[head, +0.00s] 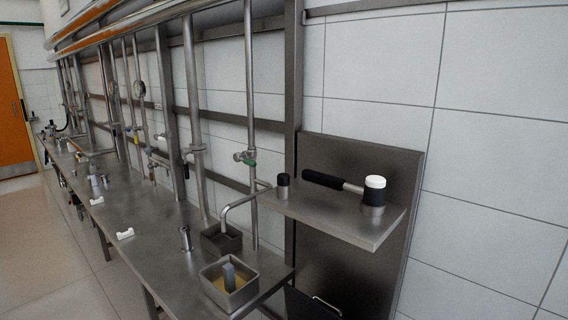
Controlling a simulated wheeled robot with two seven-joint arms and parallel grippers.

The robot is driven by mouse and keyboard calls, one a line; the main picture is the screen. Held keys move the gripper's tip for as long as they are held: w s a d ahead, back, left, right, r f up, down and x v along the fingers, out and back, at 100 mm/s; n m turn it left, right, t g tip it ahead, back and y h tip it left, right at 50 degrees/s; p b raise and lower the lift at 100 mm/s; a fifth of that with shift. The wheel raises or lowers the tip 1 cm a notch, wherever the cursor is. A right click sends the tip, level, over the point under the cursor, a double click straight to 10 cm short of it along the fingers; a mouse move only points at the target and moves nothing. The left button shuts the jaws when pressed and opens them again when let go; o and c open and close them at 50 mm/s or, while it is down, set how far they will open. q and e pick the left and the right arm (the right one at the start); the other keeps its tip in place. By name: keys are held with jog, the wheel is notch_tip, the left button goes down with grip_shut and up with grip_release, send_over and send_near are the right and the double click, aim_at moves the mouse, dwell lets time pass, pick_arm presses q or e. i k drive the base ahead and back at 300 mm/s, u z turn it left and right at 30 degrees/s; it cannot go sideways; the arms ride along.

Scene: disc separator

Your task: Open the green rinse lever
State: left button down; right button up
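Neither of my grippers shows in the head view, and nothing is seen touching the lever.
A steel shelf (345,221) juts out at right, holding a black-handled mallet with a white-faced head (375,183) and a black-capped post (283,181). A curved spout (232,206) and an open square basin (210,272) stand below the lever. The long steel bench (150,262) runs left.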

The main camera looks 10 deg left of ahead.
aim_at(237, 157)
jog(key=z, duration=2.35)
jog(key=k, duration=1.25)
jog(key=u, duration=1.35)
jog(key=i, duration=1.05)
